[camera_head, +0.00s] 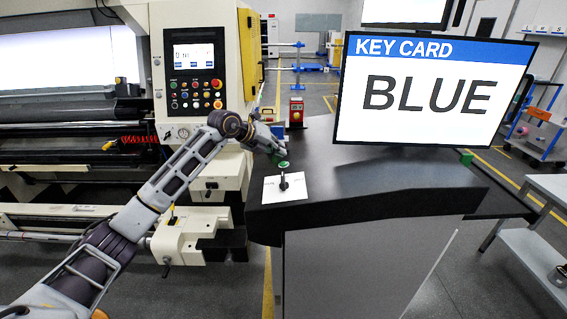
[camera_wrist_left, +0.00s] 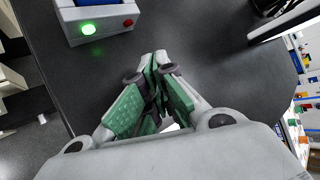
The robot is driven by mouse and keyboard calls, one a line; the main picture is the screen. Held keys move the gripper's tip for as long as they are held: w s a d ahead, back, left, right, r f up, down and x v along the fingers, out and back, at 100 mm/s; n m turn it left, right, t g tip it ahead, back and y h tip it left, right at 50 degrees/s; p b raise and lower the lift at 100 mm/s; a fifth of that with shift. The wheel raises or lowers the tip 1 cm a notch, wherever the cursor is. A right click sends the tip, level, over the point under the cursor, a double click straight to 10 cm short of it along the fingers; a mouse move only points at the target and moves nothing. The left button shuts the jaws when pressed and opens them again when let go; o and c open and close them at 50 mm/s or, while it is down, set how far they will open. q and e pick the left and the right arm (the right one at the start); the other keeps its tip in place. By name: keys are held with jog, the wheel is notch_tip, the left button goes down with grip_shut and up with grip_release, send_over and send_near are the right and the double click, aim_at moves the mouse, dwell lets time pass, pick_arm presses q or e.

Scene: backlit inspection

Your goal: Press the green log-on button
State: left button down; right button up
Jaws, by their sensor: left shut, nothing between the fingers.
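A small light grey box in the left wrist view carries a lit green button (camera_wrist_left: 88,28) and a red button (camera_wrist_left: 128,22) beside it. The green button glows at the upper left, apart from my fingers. My left gripper (camera_wrist_left: 155,62) is shut and empty, with its green-padded fingers together above the dark desk. In the head view my left gripper (camera_head: 278,154) hangs over the desk's left end. A green spot (camera_head: 284,164) shows just below it; I cannot tell if it is a fingertip or a button. My right gripper is out of view.
The dark desk (camera_head: 370,165) bears a white plate (camera_head: 272,191) with a black knob and a small red-fronted box (camera_head: 296,112). A large screen (camera_head: 432,90) reads KEY CARD BLUE. A machine panel (camera_head: 193,78) with several buttons stands behind my left arm.

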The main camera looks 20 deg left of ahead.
pick_arm(q)
jog(key=shift+s+a+r+p, duration=0.15)
jog(key=shift+r+p, duration=0.4)
jog(key=shift+r, duration=0.45)
jog(key=shift+w+a+r+p, duration=0.15)
jog(key=shift+r+p, duration=0.35)
jog(key=shift+r, duration=0.5)
